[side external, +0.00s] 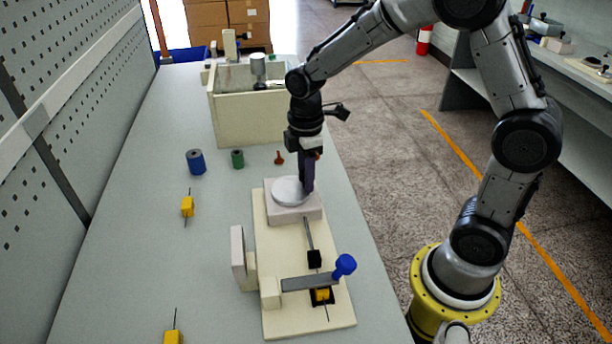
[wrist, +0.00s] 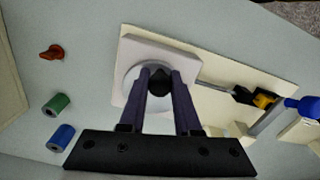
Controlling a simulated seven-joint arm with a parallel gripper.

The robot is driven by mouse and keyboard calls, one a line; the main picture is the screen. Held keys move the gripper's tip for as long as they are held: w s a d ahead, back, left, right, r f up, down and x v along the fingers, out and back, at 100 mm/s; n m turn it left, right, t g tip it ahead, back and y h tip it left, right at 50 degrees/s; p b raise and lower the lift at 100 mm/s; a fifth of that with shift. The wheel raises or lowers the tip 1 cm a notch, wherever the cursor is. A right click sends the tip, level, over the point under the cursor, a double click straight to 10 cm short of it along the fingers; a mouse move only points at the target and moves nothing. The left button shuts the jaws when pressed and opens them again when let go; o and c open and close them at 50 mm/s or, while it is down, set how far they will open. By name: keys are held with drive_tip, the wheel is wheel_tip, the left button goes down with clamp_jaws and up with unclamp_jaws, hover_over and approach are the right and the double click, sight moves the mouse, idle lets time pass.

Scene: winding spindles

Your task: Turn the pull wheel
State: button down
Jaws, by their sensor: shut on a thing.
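The pull wheel (side external: 289,191) is a white disc on a square pale block at the far end of the cream base plate (side external: 283,252). It also shows in the wrist view (wrist: 132,76), partly hidden behind my fingers. My gripper (side external: 307,187) points down at the right side of the wheel. In the wrist view my gripper (wrist: 160,80) is shut on a dark round knob (wrist: 160,82) on the wheel; the fingers stand on either side of it.
A blue-handled lever clamp (side external: 344,265) with a yellow piece sits at the plate's near end. Blue (side external: 196,161) and green (side external: 237,158) cylinders and a red-brown piece (side external: 279,158) stand left of the arm. A cream bin (side external: 245,120) is behind. Yellow pieces (side external: 187,207) lie left.

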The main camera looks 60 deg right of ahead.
drive_tip(key=shift+w+r, duration=0.1)
idle(0.3)
drive_tip(key=c, duration=0.6)
unclamp_jaws()
wheel_tip(320, 180, up, 14)
drive_tip(key=shift+f, duration=0.15)
